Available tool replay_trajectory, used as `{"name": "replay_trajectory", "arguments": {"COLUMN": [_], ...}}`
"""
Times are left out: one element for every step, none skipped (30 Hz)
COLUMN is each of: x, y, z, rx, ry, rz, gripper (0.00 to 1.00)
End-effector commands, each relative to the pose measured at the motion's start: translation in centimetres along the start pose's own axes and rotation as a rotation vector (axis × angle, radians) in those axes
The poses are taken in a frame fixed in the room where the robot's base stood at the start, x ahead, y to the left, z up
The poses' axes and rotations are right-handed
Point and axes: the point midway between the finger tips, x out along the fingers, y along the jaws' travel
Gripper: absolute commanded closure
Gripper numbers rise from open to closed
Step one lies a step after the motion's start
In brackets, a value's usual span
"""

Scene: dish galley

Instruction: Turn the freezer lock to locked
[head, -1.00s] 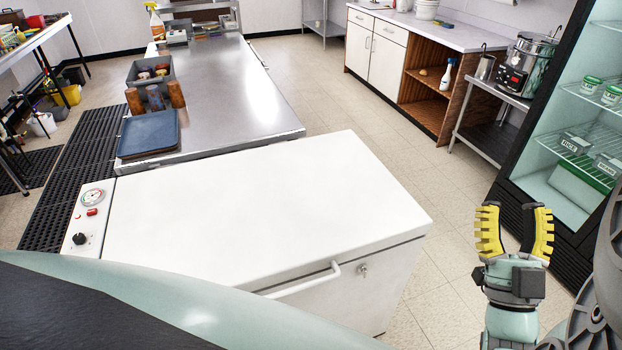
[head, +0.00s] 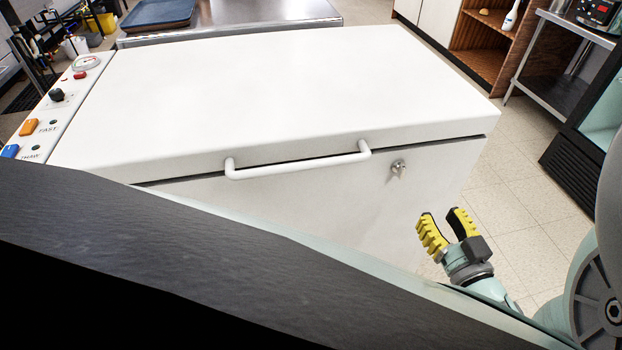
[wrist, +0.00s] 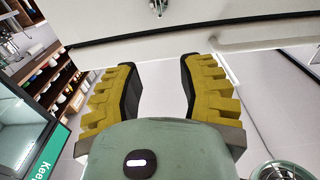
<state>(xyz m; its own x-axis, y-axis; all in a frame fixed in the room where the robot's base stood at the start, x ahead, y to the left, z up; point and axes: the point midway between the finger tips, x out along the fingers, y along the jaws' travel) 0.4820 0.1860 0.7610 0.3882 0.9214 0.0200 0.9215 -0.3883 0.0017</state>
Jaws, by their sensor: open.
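The white chest freezer (head: 290,85) stands in front of me with its lid closed. Its small metal lock (head: 398,168) is on the front face, right of the white handle (head: 298,160) and just under the lid. The lock also shows at the top edge of the wrist view (wrist: 159,6); how it is turned is too small to tell. My gripper (head: 439,222) is open and empty, with yellow ribbed fingers, in front of the freezer, below and right of the lock. In the wrist view the fingers (wrist: 160,88) are wide apart, with the lock beyond them.
A control strip (head: 57,100) with a dial, knob and coloured switches runs along the freezer's left side. A steel table (head: 235,14) stands behind. A glass-door fridge (head: 590,135) is at the right. Tiled floor (head: 520,200) between is clear.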

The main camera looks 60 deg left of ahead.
Motion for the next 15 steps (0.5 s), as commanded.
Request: {"name": "replay_trajectory", "arguments": {"x": [0.1, 0.1, 0.1, 0.2, 0.4, 0.7, 1.0, 1.4, 2.0, 2.5, 3.0, 3.8, 4.4, 5.1, 6.0], "y": [-0.2, -0.2, -0.2, -0.2, -0.2, -0.2, -0.2, -0.2, -0.2, -0.2, -0.2, -0.2, -0.3, -0.3, -0.3], "z": [1.1, 1.3, 1.4, 1.4, 1.4, 1.4, 1.3, 1.3, 1.2, 1.2, 1.2, 1.2, 1.2, 1.2, 1.1], "rx": [0.001, 0.002, 0.002, 0.002, 0.002, 0.002, 0.001, 0.0, 0.0, 0.0, 0.001, 0.001, 0.001, 0.0, 0.001], "ry": [-0.01, -0.014, -0.018, -0.019, -0.02, -0.021, -0.02, -0.02, -0.018, -0.017, -0.015, -0.014, -0.014, -0.014, -0.013], "rz": [-0.009, -0.01, -0.012, -0.012, -0.013, -0.013, -0.013, -0.013, -0.013, -0.013, -0.013, -0.014, -0.015, -0.015, -0.015], "gripper": [0.61, 0.61, 0.61, 0.61, 0.61, 0.61, 0.61, 0.61, 0.61, 0.61, 0.61, 0.61, 0.61, 0.61, 0.61]}}
